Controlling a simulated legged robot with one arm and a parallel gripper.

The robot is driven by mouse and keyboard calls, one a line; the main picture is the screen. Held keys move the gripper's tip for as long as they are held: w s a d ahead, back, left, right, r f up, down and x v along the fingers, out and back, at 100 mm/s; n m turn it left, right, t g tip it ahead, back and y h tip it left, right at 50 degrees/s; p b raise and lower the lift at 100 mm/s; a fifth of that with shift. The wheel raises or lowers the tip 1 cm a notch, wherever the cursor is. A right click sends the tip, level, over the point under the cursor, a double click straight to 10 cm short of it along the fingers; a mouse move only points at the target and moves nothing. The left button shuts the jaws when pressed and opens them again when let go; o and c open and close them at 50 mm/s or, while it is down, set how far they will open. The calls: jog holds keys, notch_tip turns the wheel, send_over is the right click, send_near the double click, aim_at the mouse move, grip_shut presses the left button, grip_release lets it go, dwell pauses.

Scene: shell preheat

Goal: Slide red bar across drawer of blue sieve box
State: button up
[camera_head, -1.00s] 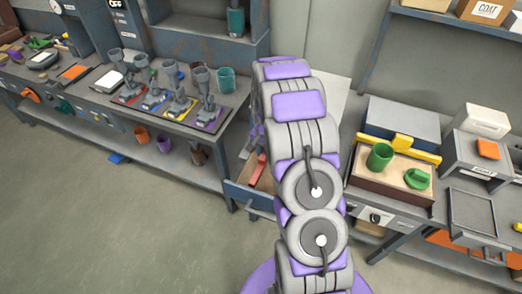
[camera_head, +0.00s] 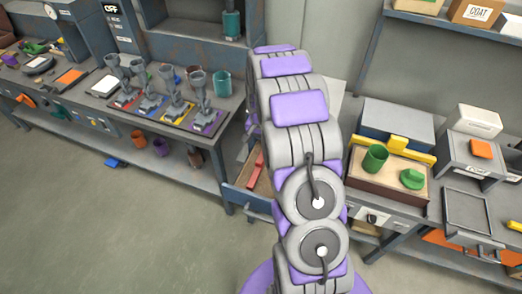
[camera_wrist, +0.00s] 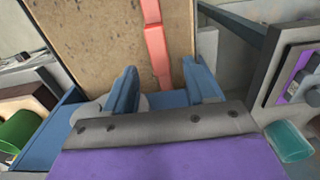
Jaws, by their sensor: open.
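The open blue drawer (camera_head: 243,198) stands at the centre of the head view, left of my arm. It has a tan floor and blue walls. The red bar (camera_head: 256,174) lies inside it. In the wrist view the red bar (camera_wrist: 155,42) runs lengthwise over the tan floor (camera_wrist: 100,40). My gripper (camera_wrist: 160,72) is open, with its two blue fingers apart on either side of the bar's near end. I cannot tell whether they touch the bar or how high they are above the floor. In the head view my arm hides the gripper and part of the drawer.
On the left bench, several grey stands (camera_head: 150,95) sit on coloured bases. Cups (camera_head: 161,147) stand on the shelf below. At right, a wooden-topped tray (camera_head: 392,183) holds a green cup (camera_head: 374,158) and a green piece (camera_head: 411,179). The floor in front (camera_head: 130,230) is clear.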

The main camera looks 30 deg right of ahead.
aim_at(261, 156)
notch_tip(261, 156, up, 10)
jog(key=p, duration=0.1)
jog(key=shift+r+p, duration=0.25)
jog(key=shift+p, duration=0.05)
